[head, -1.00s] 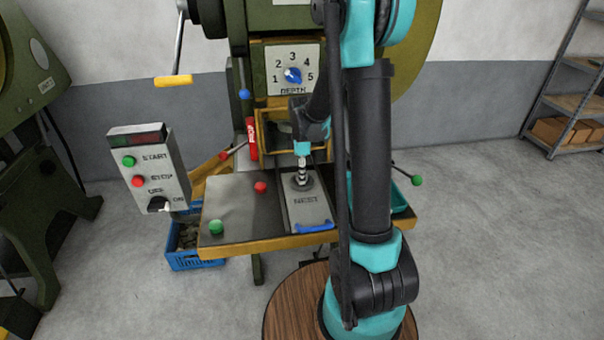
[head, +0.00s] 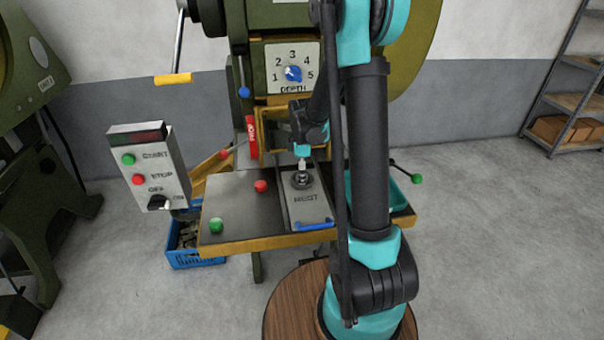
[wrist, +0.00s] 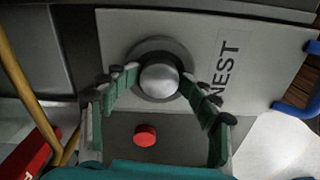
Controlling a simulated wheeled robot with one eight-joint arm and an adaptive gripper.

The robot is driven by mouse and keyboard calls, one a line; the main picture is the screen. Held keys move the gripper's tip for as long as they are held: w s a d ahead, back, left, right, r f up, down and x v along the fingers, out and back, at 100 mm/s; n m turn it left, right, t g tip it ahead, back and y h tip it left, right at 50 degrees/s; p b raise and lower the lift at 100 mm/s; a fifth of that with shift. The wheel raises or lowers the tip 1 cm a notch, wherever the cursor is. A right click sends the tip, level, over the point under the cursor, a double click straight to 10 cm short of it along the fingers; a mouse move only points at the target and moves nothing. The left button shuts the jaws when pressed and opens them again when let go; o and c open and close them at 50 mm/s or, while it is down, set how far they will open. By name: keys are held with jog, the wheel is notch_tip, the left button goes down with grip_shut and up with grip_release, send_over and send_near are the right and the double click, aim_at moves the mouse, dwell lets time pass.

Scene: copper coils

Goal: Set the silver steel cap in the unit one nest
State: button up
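The silver steel cap (wrist: 158,81) shows as a bright dome in the wrist view, centred over the dark round recess of the nest (wrist: 182,51). The nest plate (head: 309,210), marked NEST, lies on the press table. My gripper (wrist: 158,76) has a green finger on each side of the cap, with the fingertips against its sides. The gripper (head: 302,171) points straight down over the nest in the head view. The cap's underside is hidden, so I cannot tell whether it is fully seated.
The red button (head: 261,186) and green button (head: 216,225) stand on the table left of the nest plate. A blue handle (head: 315,225) is at the plate's front. The control box (head: 150,165) stands left. The press opening is just behind the nest.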

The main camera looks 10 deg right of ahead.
jog(key=shift+r, duration=0.2)
notch_tip(320, 180, up, 12)
jog(key=s+d+f+m+t, duration=0.1)
jog(key=s+f+m, duration=0.1)
jog(key=s+m, duration=0.3)
jog(key=s+d+f+m+t, duration=0.1)
jog(key=s+f+m, duration=0.2)
jog(key=s, duration=0.6)
jog(key=s+d+f+m+t, duration=0.2)
jog(key=s+m, duration=0.6)
jog(key=shift+f, duration=0.4)
jog(key=shift+c, duration=0.5)
